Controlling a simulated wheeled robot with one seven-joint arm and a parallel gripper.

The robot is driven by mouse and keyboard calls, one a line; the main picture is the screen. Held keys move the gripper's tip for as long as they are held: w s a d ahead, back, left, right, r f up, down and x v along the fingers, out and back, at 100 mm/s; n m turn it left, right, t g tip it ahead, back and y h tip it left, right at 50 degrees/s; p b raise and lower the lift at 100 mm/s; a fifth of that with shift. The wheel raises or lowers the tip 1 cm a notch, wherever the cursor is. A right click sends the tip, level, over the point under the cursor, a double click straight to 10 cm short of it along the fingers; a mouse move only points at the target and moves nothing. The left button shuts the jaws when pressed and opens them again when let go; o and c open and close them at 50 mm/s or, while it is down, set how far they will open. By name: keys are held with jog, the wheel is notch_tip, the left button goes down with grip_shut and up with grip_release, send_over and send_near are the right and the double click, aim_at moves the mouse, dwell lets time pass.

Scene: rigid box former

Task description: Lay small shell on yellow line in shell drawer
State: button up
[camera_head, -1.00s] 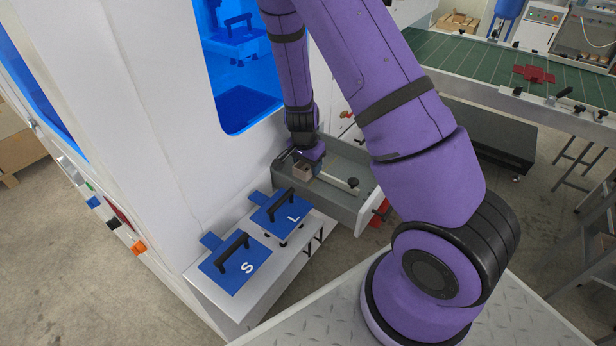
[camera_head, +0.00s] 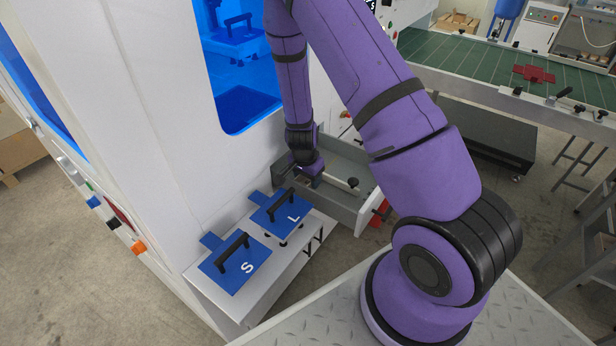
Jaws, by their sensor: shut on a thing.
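The shell drawer (camera_head: 352,208) is a grey open drawer pulled out of the white machine. My gripper (camera_head: 314,178) is low over the left part of the drawer, pointing down, and is shut on the small shell. The shell is hidden now behind my wrist and the drawer wall, so I cannot tell whether it touches the drawer floor. The yellow line does not show from here.
Two blue plates with black handles, marked S (camera_head: 236,265) and L (camera_head: 281,212), sit on a white stand just in front of the drawer. A small black knob (camera_head: 352,183) shows inside the drawer. A green conveyor (camera_head: 480,62) carries a red flat blank (camera_head: 533,74).

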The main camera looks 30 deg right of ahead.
jog(key=shift+f, duration=0.35)
jog(key=o, duration=1)
jog(key=shift+r, duration=0.15)
jog(key=s+a+r+n+t+y, duration=0.1)
jog(key=s+a+r+n, duration=0.15)
jog(key=r, duration=1.05)
jog(key=s+a+r+n+y, duration=0.1)
jog(key=a+r+y, duration=0.15)
jog(key=r, duration=1.05)
jog(key=s+r+n+t, duration=0.1)
jog(key=s+r+n, duration=0.2)
jog(key=s+r, duration=0.4)
jog(key=s+a+r+n+t+h, duration=0.1)
jog(key=s+r+n, duration=0.2)
jog(key=s+r, duration=0.4)
jog(key=s+a+r+n+t+h, duration=0.1)
jog(key=s+r+n, duration=0.3)
jog(key=s+r, duration=0.3)
jog(key=shift+s+t, duration=0.3)
jog(key=shift+s, duration=0.25)
